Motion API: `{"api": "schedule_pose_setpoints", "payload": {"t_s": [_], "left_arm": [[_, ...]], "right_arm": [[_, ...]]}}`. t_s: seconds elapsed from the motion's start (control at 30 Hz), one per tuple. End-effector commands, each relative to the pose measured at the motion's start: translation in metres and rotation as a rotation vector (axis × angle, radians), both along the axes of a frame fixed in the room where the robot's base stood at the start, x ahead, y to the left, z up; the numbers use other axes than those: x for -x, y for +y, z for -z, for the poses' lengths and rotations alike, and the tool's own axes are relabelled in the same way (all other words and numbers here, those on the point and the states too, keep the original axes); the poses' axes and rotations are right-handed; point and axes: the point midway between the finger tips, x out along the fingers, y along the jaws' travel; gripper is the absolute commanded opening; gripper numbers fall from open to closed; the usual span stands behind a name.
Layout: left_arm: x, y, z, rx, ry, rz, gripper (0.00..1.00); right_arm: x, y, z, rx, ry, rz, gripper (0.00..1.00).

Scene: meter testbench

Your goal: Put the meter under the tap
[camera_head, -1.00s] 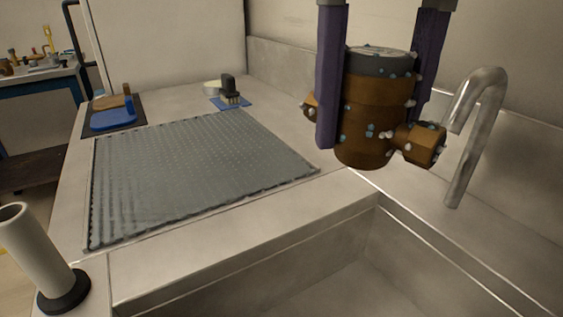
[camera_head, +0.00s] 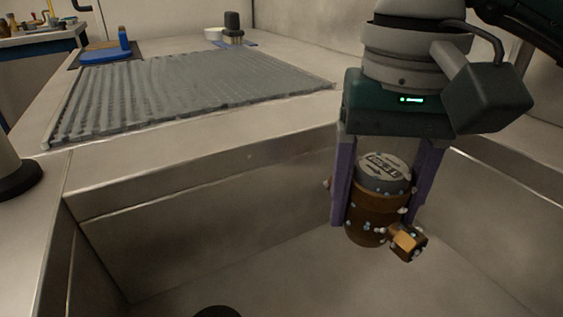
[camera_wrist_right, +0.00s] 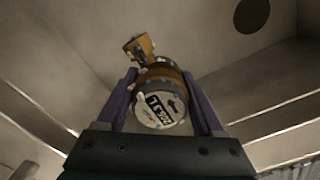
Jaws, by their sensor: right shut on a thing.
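The meter (camera_head: 378,205) is a brown, brass-like body with a grey round cap and a side port, dotted with small pale and teal specks. My right gripper (camera_head: 385,205) is shut on it, with one purple finger on each side. It holds the meter upright inside the sink (camera_head: 240,250), and I cannot tell how high above the floor. In the right wrist view the meter (camera_wrist_right: 160,100) sits between the fingers with its labelled cap facing the camera. The tap does not show in the current views. My left gripper is not in view.
The sink drain (camera_wrist_right: 251,15) is dark and round. Sink walls surround the meter.

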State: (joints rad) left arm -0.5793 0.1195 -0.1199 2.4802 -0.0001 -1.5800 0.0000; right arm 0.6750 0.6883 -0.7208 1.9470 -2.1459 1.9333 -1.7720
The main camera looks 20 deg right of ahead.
Motion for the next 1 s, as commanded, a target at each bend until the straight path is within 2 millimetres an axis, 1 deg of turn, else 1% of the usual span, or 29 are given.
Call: {"api": "schedule_pose_setpoints", "payload": {"t_s": [0.03,0.1,0.27,0.4,0.5,0.8,0.93,0.97,1.0], "left_arm": [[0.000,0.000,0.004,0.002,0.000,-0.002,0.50],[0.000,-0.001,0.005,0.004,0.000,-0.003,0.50],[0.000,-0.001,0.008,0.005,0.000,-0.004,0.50],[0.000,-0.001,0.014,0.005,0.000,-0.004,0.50],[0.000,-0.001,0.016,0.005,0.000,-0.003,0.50],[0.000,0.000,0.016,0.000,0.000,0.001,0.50],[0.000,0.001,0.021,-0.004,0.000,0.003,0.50],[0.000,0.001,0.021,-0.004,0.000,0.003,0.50],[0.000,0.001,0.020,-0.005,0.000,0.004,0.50]], "right_arm": [[0.001,0.000,0.011,-0.001,0.003,0.000,0.00],[0.000,0.001,0.020,-0.002,0.001,-0.001,0.00],[0.000,0.001,0.033,-0.002,0.000,0.000,0.00],[0.000,0.001,0.056,-0.003,0.001,0.000,0.00],[0.000,0.001,0.067,-0.002,-0.001,0.000,0.00],[-0.001,0.000,0.069,-0.001,-0.003,-0.001,0.00],[-0.001,0.000,0.073,0.000,-0.004,-0.002,0.00],[0.000,0.000,0.073,0.000,-0.001,-0.002,0.69],[0.000,0.000,0.072,0.000,-0.001,-0.002,0.74]]}}
